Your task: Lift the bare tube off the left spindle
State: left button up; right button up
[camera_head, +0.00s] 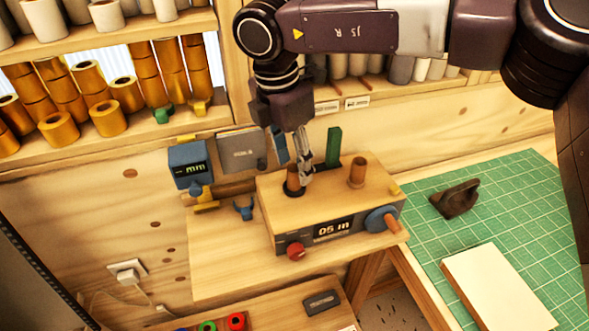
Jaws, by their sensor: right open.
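A wooden winding machine (330,207) stands on the bench with two upright posts on its top. A short brown tube (293,181) stands upright on the left spindle, with a dark ring at its base. My right gripper (304,178) points down at this left tube, open; its fingers overlap the tube's right side in the picture. I cannot tell whether they touch it. A second brown tube (357,170) stands on the right spindle, clear of my gripper. My left gripper is not in view.
A green upright piece (333,147) stands behind the spindles. A blue gauge (190,165) is at the left. Shelves of gold rolls (108,118) are behind. A green mat (500,225) at the right holds a dark tool (456,199) and a pale block (497,288).

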jog(key=shift+w+d+f+p, duration=0.15)
jog(key=shift+f+p, duration=0.15)
jog(key=shift+f, duration=1)
jog(key=c, duration=0.8)
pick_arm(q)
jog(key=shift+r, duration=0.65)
pick_arm(e)
jog(key=shift+r, duration=0.1)
jog(key=shift+r+b, duration=0.3)
jog(key=shift+r, duration=0.15)
notch_tip(320, 180, up, 7)
jog(key=b, duration=0.2)
jog(key=shift+b, duration=0.3)
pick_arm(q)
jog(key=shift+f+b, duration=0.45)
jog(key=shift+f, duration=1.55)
pick_arm(e)
jog(key=shift+r, duration=6)
